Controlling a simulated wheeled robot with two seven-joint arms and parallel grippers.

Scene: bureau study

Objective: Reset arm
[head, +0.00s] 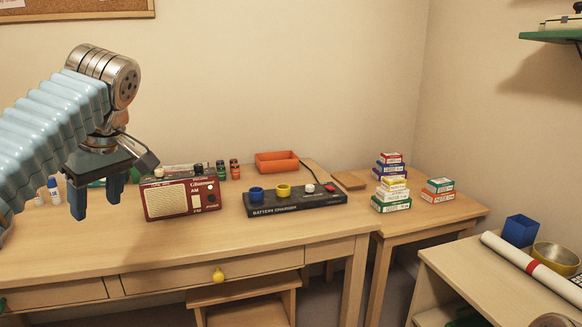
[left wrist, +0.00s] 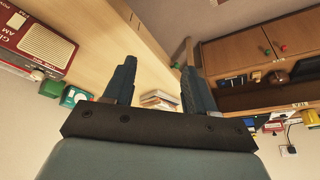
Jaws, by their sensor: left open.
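My left arm (head: 45,125), in a pale blue ribbed sleeve with a metal wrist, comes in from the left in the head view. Its left gripper (head: 97,198) points down over the left part of the desk (head: 180,250), left of the red radio (head: 181,198). The gripper is open, with nothing between its dark blue fingers. In the left wrist view both fingers (left wrist: 157,78) stand apart and empty, with the radio (left wrist: 32,42) at the upper left. My right gripper is not in view.
A battery charger (head: 295,203) with coloured cups stands right of the radio, an orange tray (head: 277,162) behind it. Small boxes (head: 391,205) are stacked on the side table (head: 430,220). The desk's front strip is clear. A green shelf (head: 548,36) juts out at upper right.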

